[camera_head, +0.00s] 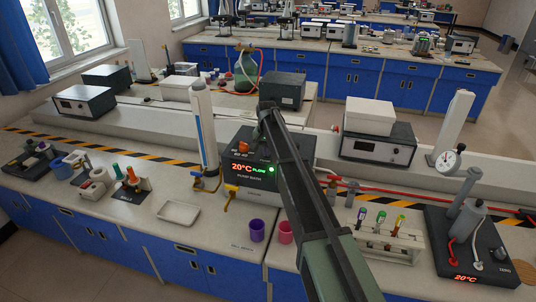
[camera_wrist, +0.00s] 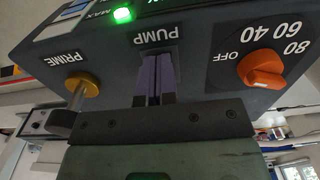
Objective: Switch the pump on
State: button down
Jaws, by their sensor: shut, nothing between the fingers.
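The pump bath (camera_head: 240,183) stands on the bench in the middle of the head view. Its front shows a red 20°C reading and a lit green FLOW light. In the wrist view its panel (camera_wrist: 200,50) appears upside down, with a PUMP label, an orange dial (camera_wrist: 262,68) by OFF, a yellow PRIME knob (camera_wrist: 83,84) and a lit green light (camera_wrist: 123,14). My gripper (camera_wrist: 157,58) is shut and empty, its purple fingers pointing at the panel at the PUMP label. Any pump switch there is hidden behind the fingers; I cannot tell whether they touch it.
A purple cup (camera_head: 257,231) and a pink cup (camera_head: 286,232) stand in front of the bath. A white tray (camera_head: 178,212) lies left of them and a tube rack (camera_head: 385,240) stands to the right. A tall white cylinder (camera_head: 203,125) rises left of the bath.

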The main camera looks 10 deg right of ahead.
jog(key=shift+r+p, duration=3.55)
jog(key=shift+r, duration=0.05)
jog(key=shift+f, duration=0.15)
jog(key=s+f+n+b, duration=0.1)
jog(key=s+f+b, duration=0.2)
jog(key=s, duration=1)
jog(key=s+f+n+b, duration=0.2)
jog(key=s+f+b, duration=0.1)
jog(key=s, duration=1.1)
jog(key=s+f+n+b, duration=0.2)
jog(key=s+f+b, duration=0.2)
jog(key=s, duration=1)
